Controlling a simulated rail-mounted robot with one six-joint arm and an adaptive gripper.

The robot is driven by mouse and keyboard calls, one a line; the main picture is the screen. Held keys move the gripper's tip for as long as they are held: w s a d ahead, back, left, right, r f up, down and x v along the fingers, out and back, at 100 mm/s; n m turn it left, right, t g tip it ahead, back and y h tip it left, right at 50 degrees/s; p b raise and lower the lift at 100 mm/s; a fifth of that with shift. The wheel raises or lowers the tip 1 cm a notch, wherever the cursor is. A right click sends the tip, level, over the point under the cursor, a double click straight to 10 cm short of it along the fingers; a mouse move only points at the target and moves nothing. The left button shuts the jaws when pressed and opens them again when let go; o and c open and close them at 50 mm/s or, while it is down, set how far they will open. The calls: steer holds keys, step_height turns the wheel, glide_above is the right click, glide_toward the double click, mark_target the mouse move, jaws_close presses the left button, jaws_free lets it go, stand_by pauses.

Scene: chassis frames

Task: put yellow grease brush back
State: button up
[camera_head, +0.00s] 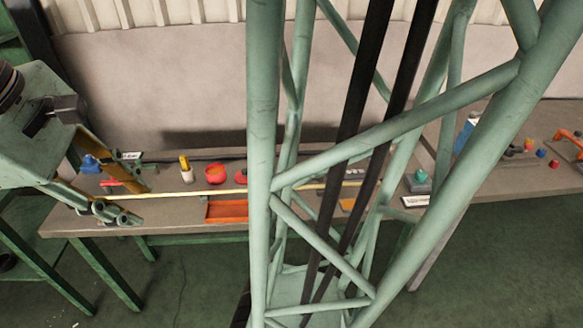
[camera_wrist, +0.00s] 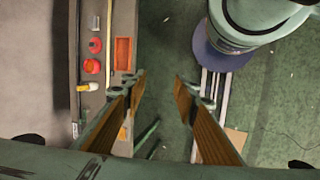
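A small upright item with a yellow top and white lower part (camera_head: 186,169) stands on the workbench, left of a red round pot. It looks like the yellow grease brush, but it is too small to be sure. In the wrist view it shows (camera_wrist: 86,87) near the red round things, left of my fingers. My gripper (camera_head: 130,205) is at the left end of the bench, near its front edge. In the wrist view my gripper (camera_wrist: 162,82) has its fingers wide apart, nothing between them but green floor below.
A red round pot (camera_head: 214,173), an orange tray (camera_head: 227,212) and a blue item (camera_head: 90,164) are on the workbench (camera_head: 165,217). A teal-capped item (camera_head: 419,181) stands farther right. My lattice column hides part of the bench. The floor in front is clear.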

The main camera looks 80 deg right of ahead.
steer(key=s+a+r+t+y, duration=0.2)
steer(key=a, duration=0.4)
steer(key=s+a+r+m+t+y, duration=0.1)
steer(key=s+a+r+t+y, duration=0.1)
steer(key=a, duration=0.5)
steer(key=shift+r+m+t, duration=0.3)
steer(key=shift+r+t, duration=0.3)
steer(key=shift+t, duration=0.1)
